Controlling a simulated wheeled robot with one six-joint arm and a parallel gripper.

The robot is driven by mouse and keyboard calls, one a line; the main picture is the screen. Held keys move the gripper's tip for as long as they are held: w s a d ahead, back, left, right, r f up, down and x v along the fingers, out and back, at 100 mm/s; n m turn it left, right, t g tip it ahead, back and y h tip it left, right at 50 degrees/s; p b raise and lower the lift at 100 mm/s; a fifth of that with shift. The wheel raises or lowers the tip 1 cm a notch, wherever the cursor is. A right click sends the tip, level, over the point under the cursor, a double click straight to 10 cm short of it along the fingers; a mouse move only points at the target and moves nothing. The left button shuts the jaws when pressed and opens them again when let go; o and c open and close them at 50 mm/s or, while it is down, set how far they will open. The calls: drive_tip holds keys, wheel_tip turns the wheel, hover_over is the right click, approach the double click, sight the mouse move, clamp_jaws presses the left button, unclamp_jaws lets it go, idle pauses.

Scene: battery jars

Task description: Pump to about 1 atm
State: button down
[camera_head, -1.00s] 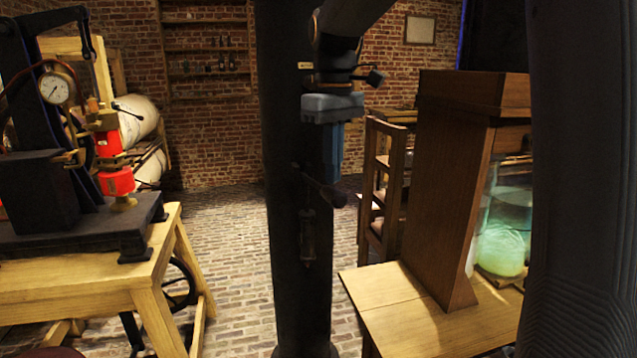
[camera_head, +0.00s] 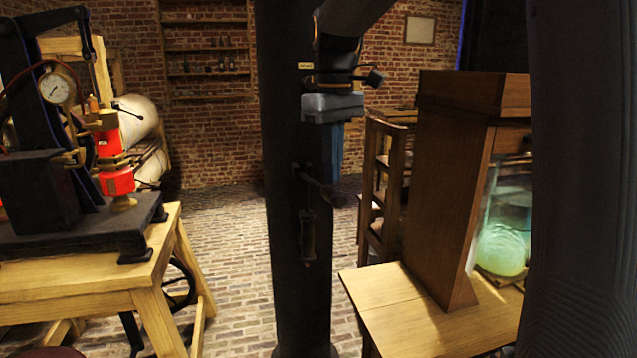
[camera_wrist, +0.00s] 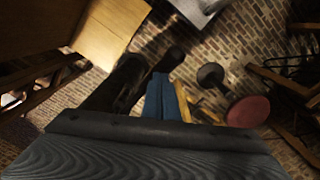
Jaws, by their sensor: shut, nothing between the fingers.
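A round white pressure gauge (camera_head: 56,88) stands on the dark pump apparatus at the left; its reading is too small to make out. A red cylinder (camera_head: 117,180) with brass fittings stands beside it. My gripper (camera_head: 337,152) hangs in the middle of the head view, its blue fingers pointing down and shut on nothing. It is well to the right of the gauge and apart from the apparatus. In the wrist view the blue fingers (camera_wrist: 160,98) are together and empty. A dark lever (camera_head: 318,185) shows on the dark upright post below the gripper.
A light wooden bench (camera_head: 80,285) carries the apparatus, with a dark wheel (camera_head: 180,287) beneath. At the right, a wooden cabinet (camera_head: 450,180) with a glowing green glass vessel (camera_head: 501,249) stands on a table (camera_head: 400,295).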

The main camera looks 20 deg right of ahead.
drive_tip(key=shift+f, duration=0.1)
wheel_tip(320, 180, down, 13)
drive_tip(key=b, duration=0.5)
wheel_tip(320, 180, up, 13)
drive_tip(key=p, duration=1.2)
drive_tip(key=shift+r, duration=0.2)
wheel_tip(320, 180, down, 14)
drive_tip(key=r+b, duration=0.1)
drive_tip(key=b, duration=0.4)
wheel_tip(320, 180, up, 13)
drive_tip(key=p, duration=1.1)
